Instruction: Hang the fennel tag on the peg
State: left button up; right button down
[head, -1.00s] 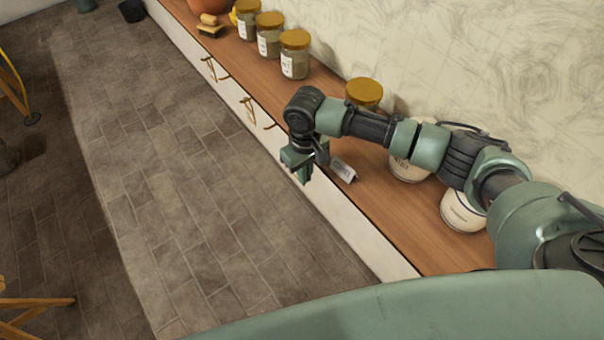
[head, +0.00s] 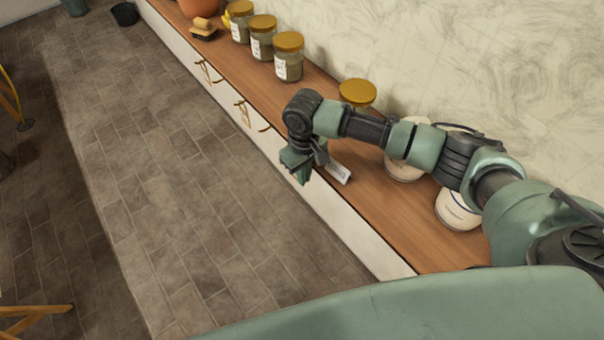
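A small whitish tag with dark marks (head: 338,174) is at the front edge of the wooden counter in the head view. Its writing is too small to read, so I cannot tell if it says fennel. My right gripper (head: 296,172) hangs at the counter's front edge, just left of the tag. A dark part of the gripper is close to the tag's upper end; I cannot tell if they touch. The fingers are seen from above and their gap is hidden. No peg can be made out for certain. My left gripper is not in view.
The counter (head: 395,222) runs along the wall, with brass-coloured handles (head: 208,72) on its front. Several gold-lidded jars (head: 289,60) stand towards the back. White containers (head: 459,210) stand beneath my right arm. A brush (head: 203,30) lies farther off.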

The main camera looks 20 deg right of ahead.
jog(key=shift+d+f, duration=0.25)
jog(key=shift+f, duration=0.1)
dwell(1.0)
jog(key=c, duration=1.7)
grip_release()
jog(key=shift+o, duration=0.7)
jog(key=shift+a+r, duration=0.1)
jog(key=shift+w, duration=0.1)
